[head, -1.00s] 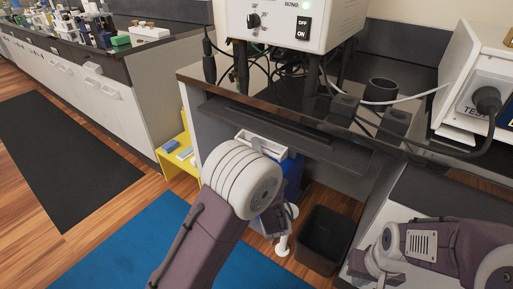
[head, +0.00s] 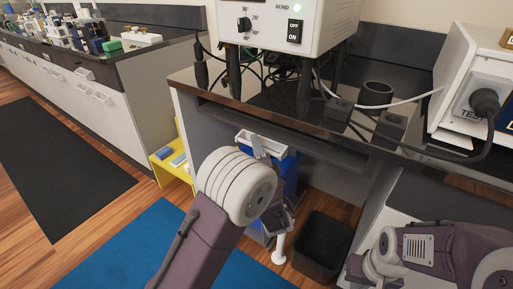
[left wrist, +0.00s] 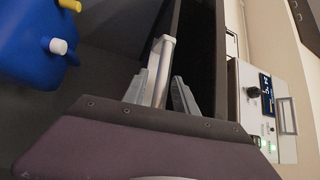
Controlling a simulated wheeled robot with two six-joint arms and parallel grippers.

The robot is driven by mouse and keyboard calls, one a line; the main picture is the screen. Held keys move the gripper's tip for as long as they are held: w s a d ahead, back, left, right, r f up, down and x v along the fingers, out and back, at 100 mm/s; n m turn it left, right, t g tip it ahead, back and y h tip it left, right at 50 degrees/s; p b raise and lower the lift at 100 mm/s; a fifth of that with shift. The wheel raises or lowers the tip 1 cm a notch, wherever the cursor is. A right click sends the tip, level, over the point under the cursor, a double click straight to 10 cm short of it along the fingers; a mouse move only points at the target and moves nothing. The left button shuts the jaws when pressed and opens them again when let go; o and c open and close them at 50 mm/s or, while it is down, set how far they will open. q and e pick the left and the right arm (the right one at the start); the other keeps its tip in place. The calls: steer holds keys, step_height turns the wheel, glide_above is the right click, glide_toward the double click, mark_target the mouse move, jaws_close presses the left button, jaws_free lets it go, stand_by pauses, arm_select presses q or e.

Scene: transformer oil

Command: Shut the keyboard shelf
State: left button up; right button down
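The keyboard shelf (head: 325,148) is a dark panel under the black tabletop. In the head view only its thin front edge shows, just below the tabletop's front edge. My left gripper (head: 262,144) is below that edge, partly hidden behind my thick white wrist. In the left wrist view the left gripper (left wrist: 160,88) shows two grey fingers standing apart, with a pale bar between them. I cannot tell whether it touches the shelf. My right arm shows at the lower right of the head view, but its gripper is out of sight.
Under the table are a blue container (head: 289,175) and a black bin (head: 322,245). A white instrument (head: 285,25) and cables stand on the tabletop (head: 225,88). A yellow stand (head: 165,168) is to the left. A blue mat (head: 150,250) covers clear floor.

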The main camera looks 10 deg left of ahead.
arm_select(q)
steer(key=p+v, duration=0.1)
steer(key=v, duration=0.8)
